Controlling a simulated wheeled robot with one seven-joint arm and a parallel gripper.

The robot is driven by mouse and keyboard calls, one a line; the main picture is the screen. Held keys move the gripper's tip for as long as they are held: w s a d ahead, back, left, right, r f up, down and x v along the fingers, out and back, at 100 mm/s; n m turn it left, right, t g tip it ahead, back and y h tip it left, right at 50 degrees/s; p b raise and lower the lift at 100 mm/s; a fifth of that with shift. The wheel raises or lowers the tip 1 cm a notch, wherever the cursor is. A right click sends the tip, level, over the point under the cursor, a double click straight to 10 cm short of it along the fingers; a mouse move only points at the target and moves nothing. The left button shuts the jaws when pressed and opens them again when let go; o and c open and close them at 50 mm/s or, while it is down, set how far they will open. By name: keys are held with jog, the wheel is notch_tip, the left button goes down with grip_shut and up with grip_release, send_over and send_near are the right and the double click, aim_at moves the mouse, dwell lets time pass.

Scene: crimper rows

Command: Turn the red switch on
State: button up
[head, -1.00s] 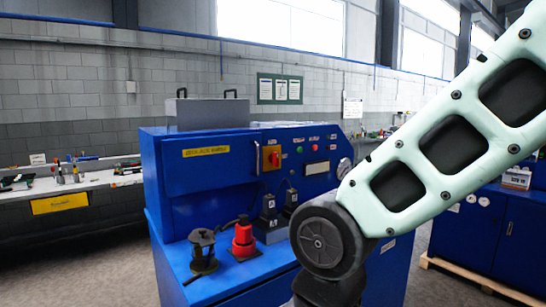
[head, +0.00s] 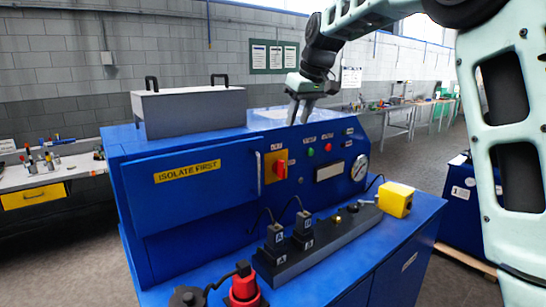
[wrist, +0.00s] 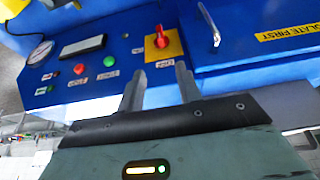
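The red switch (head: 280,169) is a red rotary handle on a yellow plate, on the sloped front panel of the blue machine (head: 190,214). It also shows in the wrist view (wrist: 161,39), upper middle, with its knob roughly upright in that tilted picture. My gripper (head: 298,121) hangs above the panel, up and right of the switch, apart from it. In the wrist view my gripper's two fingers (wrist: 158,82) are spread with a gap between them and nothing in it.
A green button (head: 311,152), a red button (head: 328,147), a display and a round gauge (head: 360,167) sit right of the switch. A vertical door handle (head: 258,174) stands close left. A grey lidded box (head: 190,110) is on top. Plugs and a yellow box (head: 396,199) occupy the lower ledge.

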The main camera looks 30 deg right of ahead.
aim_at(283, 161)
jog(key=p+x, duration=0.6)
jog(key=x, duration=1.1)
jog(key=shift+f, duration=0.15)
grip_shut()
